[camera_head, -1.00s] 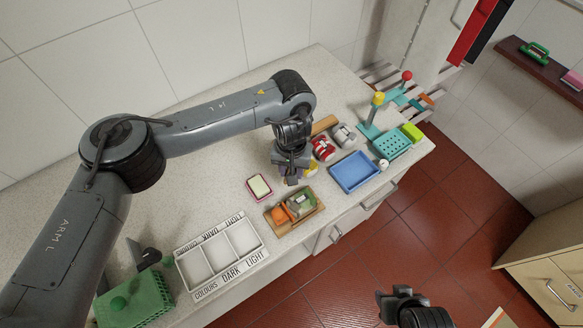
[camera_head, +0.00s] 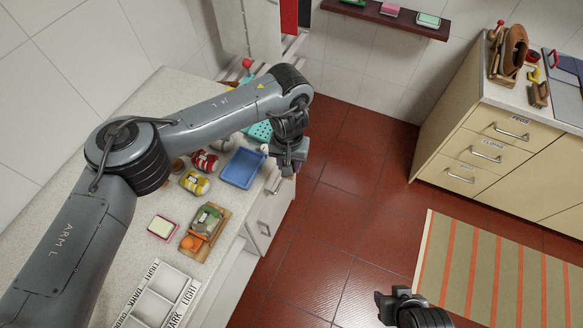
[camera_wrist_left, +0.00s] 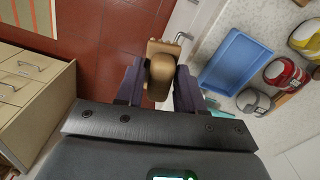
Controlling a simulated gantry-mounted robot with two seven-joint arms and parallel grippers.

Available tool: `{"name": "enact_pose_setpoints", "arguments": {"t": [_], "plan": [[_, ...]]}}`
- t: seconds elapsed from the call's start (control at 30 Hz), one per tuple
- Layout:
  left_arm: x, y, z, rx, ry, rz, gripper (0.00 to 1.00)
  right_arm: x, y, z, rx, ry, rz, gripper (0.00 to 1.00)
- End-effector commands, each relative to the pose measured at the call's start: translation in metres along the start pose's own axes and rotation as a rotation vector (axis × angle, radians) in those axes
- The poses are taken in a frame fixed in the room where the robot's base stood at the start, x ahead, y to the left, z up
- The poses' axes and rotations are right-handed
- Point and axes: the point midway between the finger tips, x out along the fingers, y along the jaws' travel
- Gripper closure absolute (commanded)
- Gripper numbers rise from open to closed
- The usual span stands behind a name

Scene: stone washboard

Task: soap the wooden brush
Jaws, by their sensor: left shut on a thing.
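My left gripper (camera_head: 289,163) hangs past the front edge of the counter, right of the blue tray (camera_head: 262,156). A pale bar of soap (camera_head: 163,226) lies in a pink dish on the counter. A green-and-white block (camera_head: 428,20) and a pink block (camera_head: 390,10) rest on the dark wall shelf. My right gripper (camera_head: 384,306) is low in the head view, over the floor, its opening unclear.
A drawer cabinet (camera_head: 495,148) stands at right. Red floor and a striped rug (camera_head: 470,270) lie between.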

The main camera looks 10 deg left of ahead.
Motion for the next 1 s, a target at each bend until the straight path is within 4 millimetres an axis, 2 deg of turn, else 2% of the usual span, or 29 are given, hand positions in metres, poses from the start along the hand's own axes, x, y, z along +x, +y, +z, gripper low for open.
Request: {"name": "enact_pose_setpoints", "arguments": {"t": [0.03, 0.23, 0.37, 0.43, 0.6, 0.8, 1.0], "plan": [[-0.008, -0.008, -0.002, -0.011, -0.002, -0.001, 0.87, -0.012, 0.001, -0.004, -0.002, 0.001, 0.002, 0.57], [-0.011, -0.039, -0.001, -0.07, -0.006, 0.001, 0.87, -0.04, 0.003, -0.013, -0.006, 0.001, 0.005, 0.57], [-0.008, -0.069, 0.009, -0.133, -0.007, 0.001, 0.87, -0.063, 0.004, -0.02, -0.006, 0.001, 0.005, 0.57], [-0.004, -0.091, 0.02, -0.18, -0.009, 0.0, 0.87, -0.079, 0.004, -0.025, -0.006, 0.001, 0.006, 0.57], [0.008, -0.157, 0.059, -0.315, -0.01, -0.003, 0.87, -0.117, 0.006, -0.038, -0.006, 0.003, 0.006, 0.57], [0.015, -0.234, 0.112, -0.451, -0.006, -0.007, 0.87, -0.152, 0.006, -0.049, -0.004, 0.003, 0.004, 0.57], [0.013, -0.294, 0.164, -0.534, -0.004, -0.007, 0.87, -0.177, 0.006, -0.057, -0.001, 0.003, 0.002, 0.57]]}}
